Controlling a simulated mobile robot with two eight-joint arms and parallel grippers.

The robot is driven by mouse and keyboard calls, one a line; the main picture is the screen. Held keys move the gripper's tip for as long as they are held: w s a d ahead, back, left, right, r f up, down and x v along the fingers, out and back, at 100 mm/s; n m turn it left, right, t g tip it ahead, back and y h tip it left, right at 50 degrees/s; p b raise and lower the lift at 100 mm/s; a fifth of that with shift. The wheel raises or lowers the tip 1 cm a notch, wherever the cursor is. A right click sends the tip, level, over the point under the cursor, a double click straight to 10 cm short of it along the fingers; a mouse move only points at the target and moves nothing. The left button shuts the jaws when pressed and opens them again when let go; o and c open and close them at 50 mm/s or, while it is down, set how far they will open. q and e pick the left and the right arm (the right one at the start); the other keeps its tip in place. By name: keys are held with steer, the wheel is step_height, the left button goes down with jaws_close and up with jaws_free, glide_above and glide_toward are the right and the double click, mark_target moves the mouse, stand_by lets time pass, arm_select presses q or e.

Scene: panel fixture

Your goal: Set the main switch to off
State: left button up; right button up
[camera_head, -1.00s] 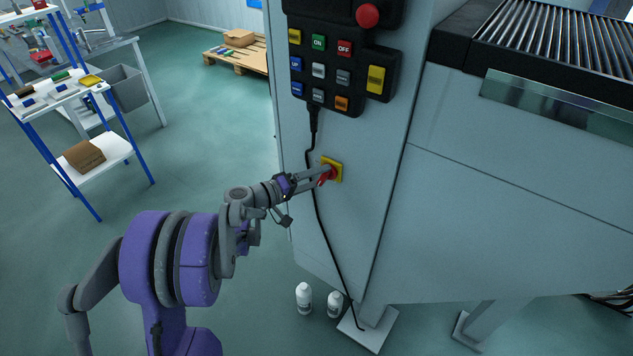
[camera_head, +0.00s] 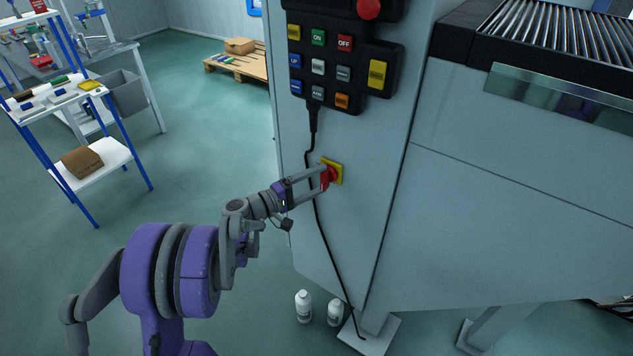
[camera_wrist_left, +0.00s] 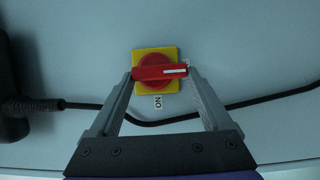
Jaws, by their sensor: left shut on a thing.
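The main switch is a red rotary handle (camera_head: 325,179) on a yellow square plate (camera_head: 338,172), on the front of the grey cabinet. In the left wrist view the handle (camera_wrist_left: 160,72) lies level across the yellow plate (camera_wrist_left: 157,53), its white mark at the right end. An ON label (camera_wrist_left: 158,102) sits below the plate. A small label at the plate's right is mostly hidden by a finger. My left gripper (camera_head: 324,178) is shut on the handle, one finger at each end, as the wrist view also shows (camera_wrist_left: 160,74). My right gripper is not in view.
A black button panel (camera_head: 340,70) with a red knob (camera_head: 368,8) is above the switch. Its cable (camera_head: 321,220) hangs close beside the switch. Two white bottles (camera_head: 304,306) stand on the floor below. A blue-legged shelf cart (camera_head: 100,150) is at left.

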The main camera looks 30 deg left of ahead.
arm_select(q)
steer(key=o, duration=1.2)
steer(key=shift+c, duration=0.2)
steer(key=v, duration=1.1)
steer(key=shift+b, duration=0.3)
steer(key=shift+w, duration=0.1)
steer(key=s+d+f+m+g+y+p, duration=0.1)
steer(key=s+d+m+g+p, duration=0.2)
steer(key=d, duration=0.6)
steer(key=s+d+m+g+p, duration=0.1)
steer(key=s+d+m+g, duration=0.15)
steer(key=d+g, duration=0.45)
steer(key=s+d+m+y+p, duration=0.4)
steer(key=s+m+y, duration=0.3)
steer(key=s, duration=0.6)
steer(key=shift+s+d+r+g, duration=0.25)
steer(key=shift+s+d+g, duration=0.05)
steer(key=shift+s, duration=0.1)
